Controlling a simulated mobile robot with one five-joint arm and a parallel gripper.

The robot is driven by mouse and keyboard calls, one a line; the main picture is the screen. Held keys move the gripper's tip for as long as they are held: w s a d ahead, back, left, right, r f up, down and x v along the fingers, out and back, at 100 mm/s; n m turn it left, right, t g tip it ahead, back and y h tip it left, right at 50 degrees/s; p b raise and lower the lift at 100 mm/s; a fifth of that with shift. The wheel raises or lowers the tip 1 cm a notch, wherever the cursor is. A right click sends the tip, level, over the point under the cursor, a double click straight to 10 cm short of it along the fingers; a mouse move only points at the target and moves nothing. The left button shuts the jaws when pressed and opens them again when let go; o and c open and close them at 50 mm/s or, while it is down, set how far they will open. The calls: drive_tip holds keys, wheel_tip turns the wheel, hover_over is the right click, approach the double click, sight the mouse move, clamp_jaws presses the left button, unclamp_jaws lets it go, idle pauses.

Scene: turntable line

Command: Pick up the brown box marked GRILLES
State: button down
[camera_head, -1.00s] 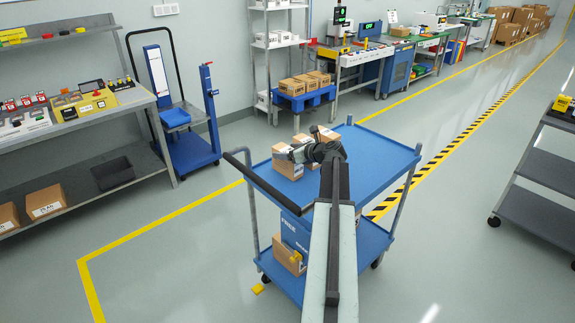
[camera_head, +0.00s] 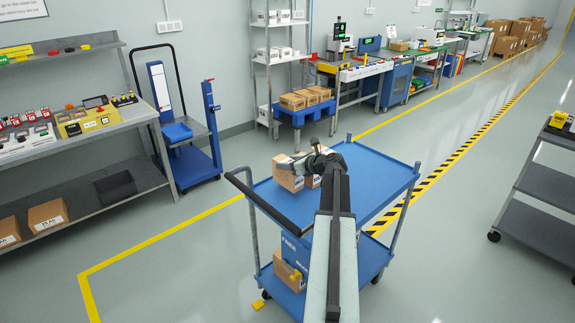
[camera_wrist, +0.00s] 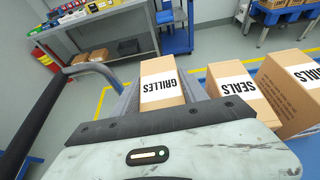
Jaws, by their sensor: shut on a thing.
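The brown GRILLES box (camera_wrist: 161,82) is in the wrist view, between my gripper's (camera_wrist: 162,95) two grey fingers. In the head view my gripper (camera_head: 304,162) is over the far left part of the blue cart's top (camera_head: 375,185). A brown box (camera_head: 288,176) shows there beside and below it; my arm and gripper hide part of the boxes. I cannot tell whether the GRILLES box is clear of the cart top.
The cart's dark handle (camera_wrist: 45,100) is at the left. The right part of the cart top looks bare.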

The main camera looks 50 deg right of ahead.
drive_tip(key=s+a, duration=0.4)
drive_tip(key=s, duration=0.3)
drive_tip(key=s+a+r, duration=0.1)
drive_tip(key=s+a, duration=0.3)
drive_tip(key=s, duration=0.3)
drive_tip(key=shift+r+p, duration=0.2)
drive_tip(key=shift+p, duration=0.2)
